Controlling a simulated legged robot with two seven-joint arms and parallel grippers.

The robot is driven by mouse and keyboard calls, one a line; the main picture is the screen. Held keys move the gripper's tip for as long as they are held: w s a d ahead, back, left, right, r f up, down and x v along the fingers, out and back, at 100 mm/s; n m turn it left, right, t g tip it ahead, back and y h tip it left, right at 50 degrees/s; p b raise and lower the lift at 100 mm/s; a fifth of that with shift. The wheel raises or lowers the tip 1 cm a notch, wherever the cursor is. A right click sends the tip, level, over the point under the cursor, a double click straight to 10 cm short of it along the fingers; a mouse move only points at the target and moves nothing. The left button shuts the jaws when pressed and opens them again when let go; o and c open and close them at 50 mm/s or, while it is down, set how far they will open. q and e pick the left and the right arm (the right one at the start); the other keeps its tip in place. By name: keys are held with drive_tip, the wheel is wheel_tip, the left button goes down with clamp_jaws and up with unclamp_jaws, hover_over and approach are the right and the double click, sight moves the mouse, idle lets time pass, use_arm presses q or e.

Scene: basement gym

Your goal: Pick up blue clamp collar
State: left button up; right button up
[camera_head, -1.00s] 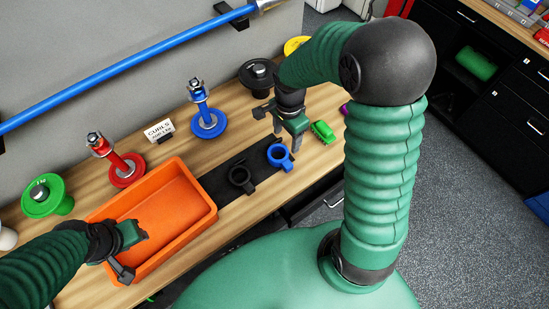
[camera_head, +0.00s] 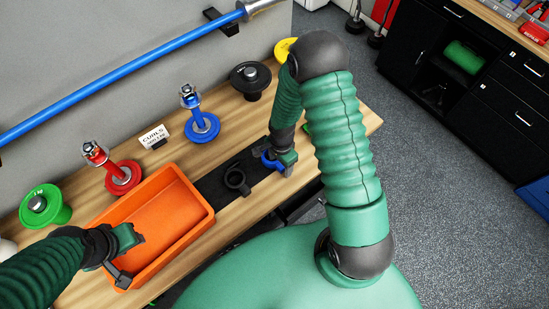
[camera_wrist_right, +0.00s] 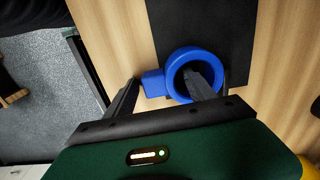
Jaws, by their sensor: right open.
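The blue clamp collar (camera_head: 268,162) lies on the black mat (camera_head: 215,190) on the wooden bench, partly hidden by my right gripper (camera_head: 282,166) in the head view. In the right wrist view the blue collar (camera_wrist_right: 172,70) is a ring with a square tab on its left. My open right gripper (camera_wrist_right: 162,92) is over it: one finger is at the ring's hole, the other is left of the tab. Whether the fingers touch it cannot be told. My left gripper (camera_head: 130,257) appears open and empty over the orange tray (camera_head: 205,217).
A black collar (camera_head: 237,182) lies on the mat left of the blue one. Blue (camera_head: 203,128), red (camera_head: 123,178) and black (camera_head: 251,82) weight pieces stand along the bench's back. A blue bar (camera_head: 120,82) runs along the wall.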

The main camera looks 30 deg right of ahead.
clamp_jaws()
drive_tip(key=shift+r, duration=0.1)
idle(0.4)
drive_tip(key=shift+r, duration=0.5)
wheel_tip(320, 180, up, 2)
drive_tip(key=shift+r+b, duration=0.25)
drive_tip(key=shift+b, duration=0.4)
drive_tip(key=s+a+b, duration=0.1)
drive_tip(key=s+a, duration=0.2)
drive_tip(key=s, duration=0.2)
drive_tip(key=s+a+b, duration=0.1)
drive_tip(key=s+a, duration=0.1)
drive_tip(key=s, duration=0.1)
drive_tip(key=shift+s+a+r+b, duration=0.15)
drive_tip(key=shift+a+r+b, duration=0.15)
drive_tip(key=s+a+p, duration=0.3)
drive_tip(key=s+p, duration=0.2)
drive_tip(key=p, duration=0.4)
drive_tip(key=shift+r+p, duration=0.35)
drive_tip(key=shift+r, duration=0.1)
